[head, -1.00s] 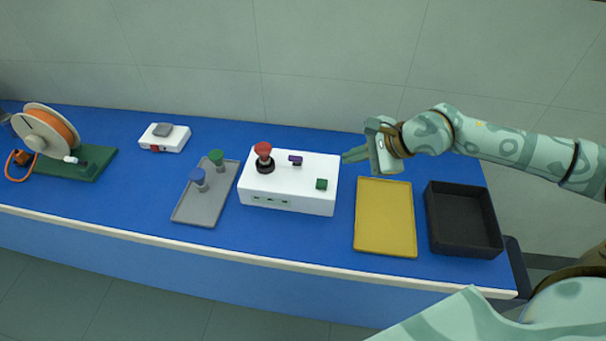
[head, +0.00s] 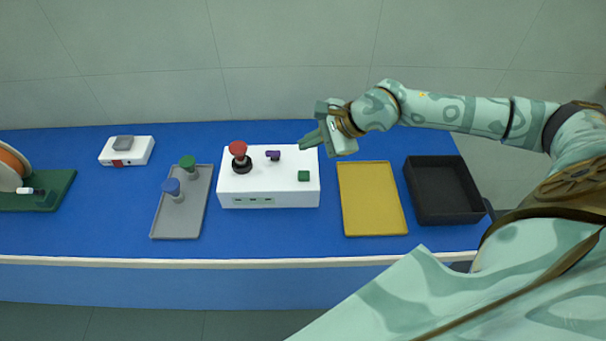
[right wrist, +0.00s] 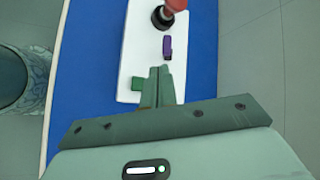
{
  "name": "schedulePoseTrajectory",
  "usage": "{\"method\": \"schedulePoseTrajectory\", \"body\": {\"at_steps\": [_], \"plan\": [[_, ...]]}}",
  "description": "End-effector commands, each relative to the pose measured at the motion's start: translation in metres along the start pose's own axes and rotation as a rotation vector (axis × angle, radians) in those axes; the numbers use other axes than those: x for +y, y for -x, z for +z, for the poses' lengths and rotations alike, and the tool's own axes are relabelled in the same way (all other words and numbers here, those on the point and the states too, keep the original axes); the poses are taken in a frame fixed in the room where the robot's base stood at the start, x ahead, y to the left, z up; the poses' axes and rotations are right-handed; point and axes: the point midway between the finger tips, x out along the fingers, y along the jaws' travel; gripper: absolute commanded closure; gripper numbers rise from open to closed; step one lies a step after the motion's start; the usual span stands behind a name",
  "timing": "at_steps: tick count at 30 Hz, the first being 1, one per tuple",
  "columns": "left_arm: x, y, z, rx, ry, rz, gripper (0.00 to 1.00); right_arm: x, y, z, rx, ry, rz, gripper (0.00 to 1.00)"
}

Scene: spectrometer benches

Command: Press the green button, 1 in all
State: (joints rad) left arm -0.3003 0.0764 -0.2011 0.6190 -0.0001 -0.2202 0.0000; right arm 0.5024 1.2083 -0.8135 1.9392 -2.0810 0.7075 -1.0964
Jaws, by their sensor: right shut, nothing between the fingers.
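My right gripper (head: 302,145) is shut and empty. Its fingertips point left, above the back right part of the white box. In the right wrist view my right gripper (right wrist: 158,70) shows its closed fingers over the box, beside the green button. I cannot tell the exact height of the fingers. My left gripper is not in view.
The box also bears a red mushroom knob (head: 239,150) and a purple switch (head: 273,155). A grey tray (head: 167,222) with blue and green knobs is left. A yellow tray (head: 371,200) and a black bin (head: 440,190) are right. A white device (head: 140,150) sits back left.

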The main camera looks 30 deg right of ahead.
Motion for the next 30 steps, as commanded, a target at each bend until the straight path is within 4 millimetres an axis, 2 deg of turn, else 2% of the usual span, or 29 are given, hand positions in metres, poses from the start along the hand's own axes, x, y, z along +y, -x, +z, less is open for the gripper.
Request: {"method": "schedulePoseTrajectory", "body": {"at_steps": [9, 15, 30], "plan": [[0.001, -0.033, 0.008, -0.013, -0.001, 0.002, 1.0, 0.025, -0.034, -0.025, 0.001, -0.003, 0.004, 1.0], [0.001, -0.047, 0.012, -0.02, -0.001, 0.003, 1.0, 0.036, -0.049, -0.036, 0.001, -0.001, 0.001, 1.0], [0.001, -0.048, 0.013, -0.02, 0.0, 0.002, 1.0, 0.038, -0.052, -0.038, 0.0, 0.0, 0.0, 1.0]]}}
